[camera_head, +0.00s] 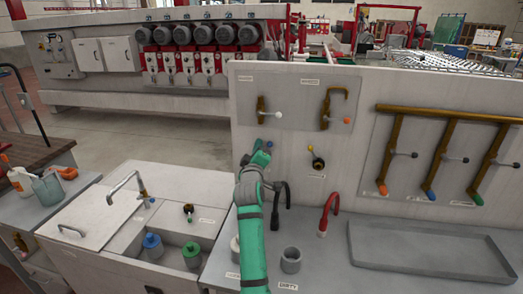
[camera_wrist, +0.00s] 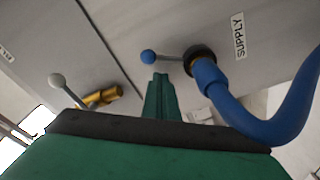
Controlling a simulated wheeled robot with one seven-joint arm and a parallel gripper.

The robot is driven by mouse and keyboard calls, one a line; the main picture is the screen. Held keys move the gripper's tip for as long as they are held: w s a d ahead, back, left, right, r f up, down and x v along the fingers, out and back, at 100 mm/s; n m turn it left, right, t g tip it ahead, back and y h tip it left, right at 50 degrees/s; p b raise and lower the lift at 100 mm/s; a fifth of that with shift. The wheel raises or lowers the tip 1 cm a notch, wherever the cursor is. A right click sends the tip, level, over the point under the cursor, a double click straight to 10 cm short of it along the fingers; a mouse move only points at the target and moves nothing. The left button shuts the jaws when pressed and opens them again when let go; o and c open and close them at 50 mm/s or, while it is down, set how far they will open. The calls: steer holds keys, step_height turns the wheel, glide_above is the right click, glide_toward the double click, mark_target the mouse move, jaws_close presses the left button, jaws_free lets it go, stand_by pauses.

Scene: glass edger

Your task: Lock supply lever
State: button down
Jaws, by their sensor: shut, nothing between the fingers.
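The supply lever shows in the wrist view as a thin rod ending in a blue ball (camera_wrist: 148,57). Its rod runs to a black collar (camera_wrist: 201,58) where a blue hose (camera_wrist: 255,118) joins, beside a SUPPLY label (camera_wrist: 238,36). My gripper (camera_wrist: 160,78) is shut and empty, its fingertips close to the ball and rod; I cannot tell whether they touch. In the head view my gripper (camera_head: 260,160) is up against the white upright panel (camera_head: 350,180), and a blue ball (camera_head: 269,144) shows by its tip. My arm hides the hose there.
A white-ball valve lever (camera_head: 278,114) and an orange-ball one (camera_head: 347,121) sit above on the panel. A black fitting with a yellow ball (camera_head: 316,160) is to the right. A grey tray (camera_head: 430,250) lies right.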

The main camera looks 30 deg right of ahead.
steer(key=shift+w+a+r, duration=0.45)
steer(key=shift+w+a, duration=0.1)
steer(key=shift+s+a+f, duration=0.15)
steer(key=shift+s+a, duration=0.1)
steer(key=v, duration=0.9)
steer(key=shift+s, duration=0.25)
